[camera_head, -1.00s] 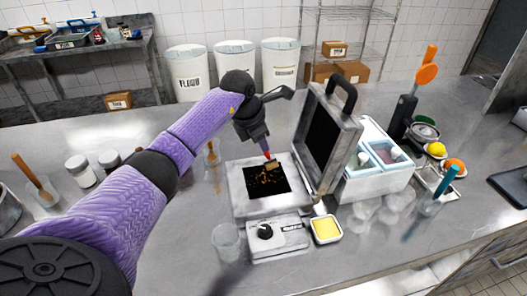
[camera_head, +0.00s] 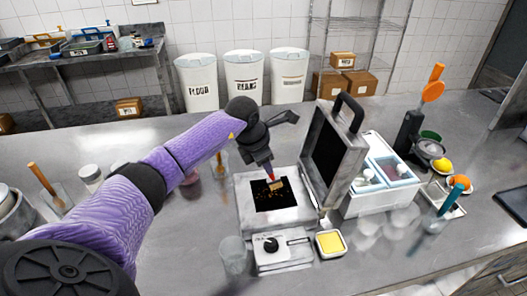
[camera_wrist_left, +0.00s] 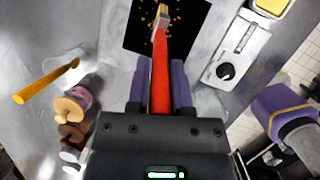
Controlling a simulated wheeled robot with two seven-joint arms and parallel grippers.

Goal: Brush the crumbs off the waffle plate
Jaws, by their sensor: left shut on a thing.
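The waffle plate (camera_head: 285,201) is a dark square in the open waffle iron (camera_head: 245,206), its lid raised on the right. Orange-brown crumbs (camera_head: 266,196) lie scattered on the plate; they also show in the left wrist view (camera_wrist_left: 150,30). My left gripper (camera_head: 265,166) is shut on the red handle of a brush (camera_wrist_left: 160,68), above the far part of the plate. The pale bristles (camera_head: 278,186) point down over the plate; whether they touch it I cannot tell. My right gripper is not in view.
The raised lid (camera_head: 333,150) and a white-blue ice box (camera_head: 385,180) stand right of the plate. A butter dish (camera_head: 331,243) and a clear cup (camera_head: 234,257) stand in front. Jars (camera_head: 90,178) are at left.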

